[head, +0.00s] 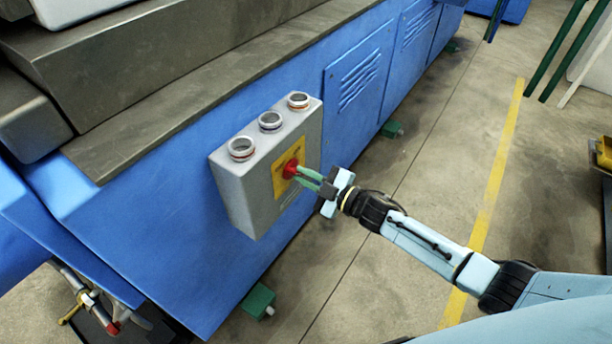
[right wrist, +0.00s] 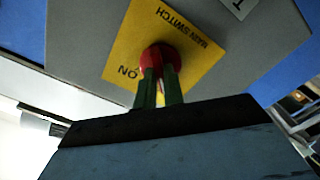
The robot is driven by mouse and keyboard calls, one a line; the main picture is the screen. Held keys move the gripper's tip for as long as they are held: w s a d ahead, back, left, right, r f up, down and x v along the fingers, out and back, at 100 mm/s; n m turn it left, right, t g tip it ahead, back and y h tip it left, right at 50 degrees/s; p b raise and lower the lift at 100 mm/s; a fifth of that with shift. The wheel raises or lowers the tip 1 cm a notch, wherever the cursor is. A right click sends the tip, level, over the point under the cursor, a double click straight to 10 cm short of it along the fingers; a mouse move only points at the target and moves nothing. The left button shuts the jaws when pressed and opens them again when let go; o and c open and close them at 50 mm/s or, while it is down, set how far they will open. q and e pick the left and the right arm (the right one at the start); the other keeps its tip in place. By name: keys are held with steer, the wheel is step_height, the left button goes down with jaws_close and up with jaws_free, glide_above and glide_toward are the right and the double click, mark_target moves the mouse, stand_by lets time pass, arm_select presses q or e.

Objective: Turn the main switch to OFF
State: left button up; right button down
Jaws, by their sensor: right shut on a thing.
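The main switch is a red knob (head: 290,168) on a yellow plate (head: 279,182) on the front of a grey box (head: 240,200). In the right wrist view the red knob (right wrist: 160,56) sits on the yellow plate (right wrist: 190,50), which reads "MAIN SWITCH" and "ON". My right gripper (head: 304,176) has its green fingers shut on the knob; they also show in the right wrist view (right wrist: 158,82). The fingers hide part of the knob, and I cannot tell which way it points. My left gripper is not in view.
The grey box is fixed to the side of a large blue machine (head: 345,120) and has several round fittings (head: 270,121) on top. Green feet (head: 258,301) stand under the machine. The concrete floor to the right, with a yellow line (head: 490,190), is open.

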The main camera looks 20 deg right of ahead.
stand_by(0.4)
steer(key=c, duration=1.5)
jaws_free()
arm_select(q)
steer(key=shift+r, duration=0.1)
arm_select(e)
steer(key=shift+s, duration=0.1)
